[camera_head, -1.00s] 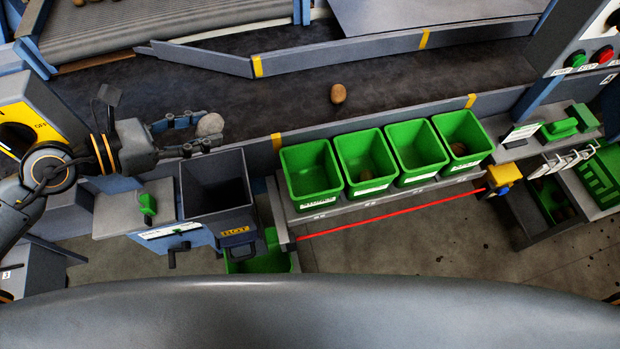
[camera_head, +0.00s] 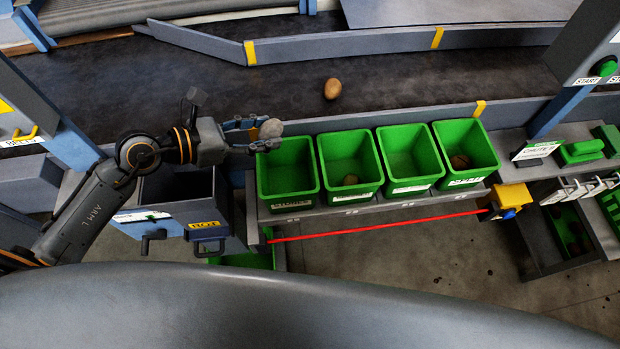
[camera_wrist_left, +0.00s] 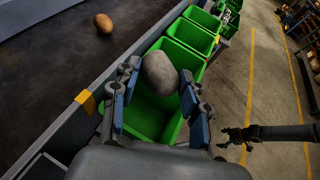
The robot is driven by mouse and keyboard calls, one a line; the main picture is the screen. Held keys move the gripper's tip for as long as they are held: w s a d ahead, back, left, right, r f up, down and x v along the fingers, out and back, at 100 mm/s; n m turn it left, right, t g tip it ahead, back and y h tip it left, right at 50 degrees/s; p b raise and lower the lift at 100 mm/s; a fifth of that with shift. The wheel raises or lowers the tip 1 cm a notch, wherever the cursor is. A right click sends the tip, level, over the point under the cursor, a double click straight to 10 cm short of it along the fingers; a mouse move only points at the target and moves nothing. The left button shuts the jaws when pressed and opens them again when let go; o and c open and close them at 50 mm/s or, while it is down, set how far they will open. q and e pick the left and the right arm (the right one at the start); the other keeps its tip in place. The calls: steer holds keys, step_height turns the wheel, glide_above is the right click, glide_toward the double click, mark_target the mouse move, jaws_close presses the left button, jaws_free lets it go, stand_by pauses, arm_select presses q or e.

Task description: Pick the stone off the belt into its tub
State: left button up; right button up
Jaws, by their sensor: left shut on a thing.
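The stone (camera_head: 271,128) is pale grey and rounded. My left gripper (camera_head: 262,136) is shut on it and holds it above the back edge of the leftmost green tub (camera_head: 289,172). In the left wrist view the stone (camera_wrist_left: 159,74) sits between the two fingers, with the green tub (camera_wrist_left: 145,120) below and behind it. That tub looks empty where its inside shows; its front label is too small to read. The dark belt (camera_head: 400,75) runs behind the tubs. My right gripper (camera_wrist_left: 233,139) shows small in the left wrist view, fingers apart and empty, over the floor.
A brown potato (camera_head: 332,88) lies on the belt. Three more green tubs stand to the right; the second (camera_head: 347,155) and fourth (camera_head: 465,138) hold brown potatoes. A dark bin labelled ROT (camera_head: 178,188) stands left, under my left arm. A red line (camera_head: 380,225) runs before the tubs.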

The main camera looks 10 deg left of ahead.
arm_select(q)
steer(key=shift+w+d+f, duration=0.1)
steer(key=shift+d+f, duration=0.2)
steer(key=shift+f, duration=0.1)
steer(key=shift+a+f+b, duration=0.1)
steer(key=shift+f+b, duration=0.65)
steer(key=shift+f, duration=0.1)
step_height(320, 180, down, 4)
steer(key=b, duration=0.3)
steer(key=shift+f+b, duration=0.15)
steer(key=shift+b, duration=0.15)
arm_select(e)
steer(key=f, duration=0.1)
steer(key=a+f, duration=0.1)
steer(key=f, duration=0.3)
steer(key=shift+s+a+f, duration=0.15)
steer(key=shift+s+a, duration=0.15)
steer(key=shift+a, duration=0.05)
arm_select(q)
steer(key=o, duration=1.3)
